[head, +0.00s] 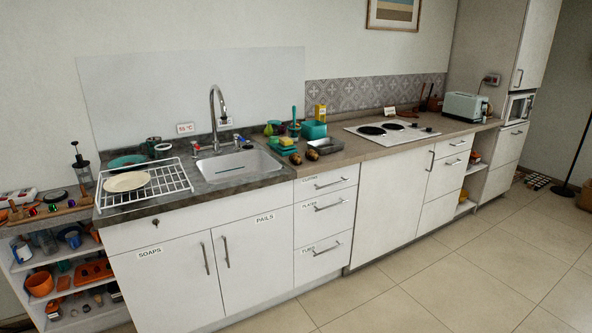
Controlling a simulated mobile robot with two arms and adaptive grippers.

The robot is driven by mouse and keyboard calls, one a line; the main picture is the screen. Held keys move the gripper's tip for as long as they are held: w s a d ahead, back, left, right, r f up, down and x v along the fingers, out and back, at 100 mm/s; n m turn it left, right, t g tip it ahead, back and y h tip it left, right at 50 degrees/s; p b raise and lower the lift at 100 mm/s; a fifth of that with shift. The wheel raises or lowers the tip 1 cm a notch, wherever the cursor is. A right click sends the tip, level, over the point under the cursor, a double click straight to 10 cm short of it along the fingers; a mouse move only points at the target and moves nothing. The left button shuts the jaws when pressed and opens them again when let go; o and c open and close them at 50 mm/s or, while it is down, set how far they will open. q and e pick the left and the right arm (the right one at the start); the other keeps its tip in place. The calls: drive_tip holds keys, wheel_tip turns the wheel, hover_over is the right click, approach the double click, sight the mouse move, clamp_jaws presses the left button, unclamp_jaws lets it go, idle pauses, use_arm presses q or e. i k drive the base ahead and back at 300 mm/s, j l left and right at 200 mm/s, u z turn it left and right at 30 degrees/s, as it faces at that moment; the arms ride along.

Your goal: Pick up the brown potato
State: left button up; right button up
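A small brown rounded object (296,159), which looks like the potato, lies near the front edge of the counter, just right of the sink. A second small, darker rounded object (312,155) lies to its right. They are too small to tell for certain which is the brown potato. Neither gripper is in view, and no arm shows.
A sink (238,165) with a tall faucet and a white dish rack (172,184) are to the left. Teal containers (314,130) stand behind the brown object. A hob (392,131) and toaster (465,107) are right. The floor (440,275) in front is clear.

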sight(295, 158)
drive_tip(key=i, duration=0.35)
drive_tip(key=i+l+u, duration=0.2)
drive_tip(key=u, duration=0.3)
drive_tip(key=i+l+u, duration=0.25)
drive_tip(key=u, duration=0.25)
